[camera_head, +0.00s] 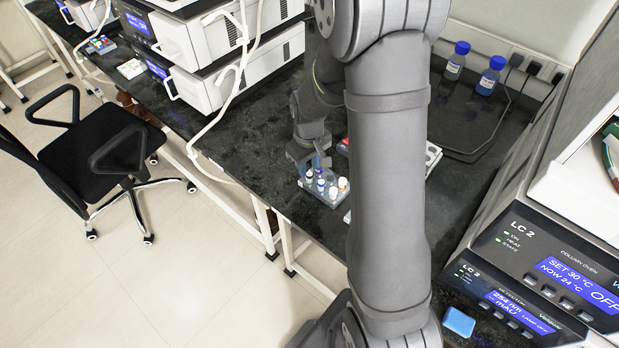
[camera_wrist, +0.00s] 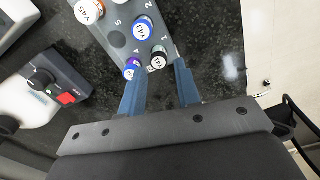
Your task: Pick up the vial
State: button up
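A grey rack (camera_head: 311,187) on the dark bench holds several small vials with blue, white and orange caps; the rack also shows in the wrist view (camera_wrist: 117,39). In the wrist view are a blue-capped vial (camera_wrist: 143,28), a second blue-capped vial (camera_wrist: 132,68), a dark-capped vial with a white top (camera_wrist: 158,60) and an orange-capped vial (camera_wrist: 88,10). My gripper (camera_wrist: 161,70) is open, its blue fingers apart at the rack's near edge. The dark-capped vial shows between the fingers, the second blue-capped one by the left fingertip. I cannot tell whether they touch. My arm hides part of the bench.
A dark device with a red part (camera_wrist: 58,90) stands left of the rack in the wrist view. Two blue-capped bottles (camera_head: 491,76) stand at the back of the bench. White instruments (camera_head: 225,75) stand left and LC 2 units (camera_head: 540,275) right. A chair (camera_head: 100,155) is on the floor.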

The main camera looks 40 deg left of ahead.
aim_at(309, 174)
jog(key=shift+f, duration=1.85)
grip_shut()
jog(key=shift+r, duration=0.2)
notch_tip(309, 174, up, 4)
jog(key=shift+w+f, duration=0.1)
jog(key=shift+f, duration=0.05)
jog(key=w+d+r, duration=0.4)
jog(key=d+r, duration=0.3)
jog(key=d, duration=0.4)
jog(key=shift+w, duration=0.1)
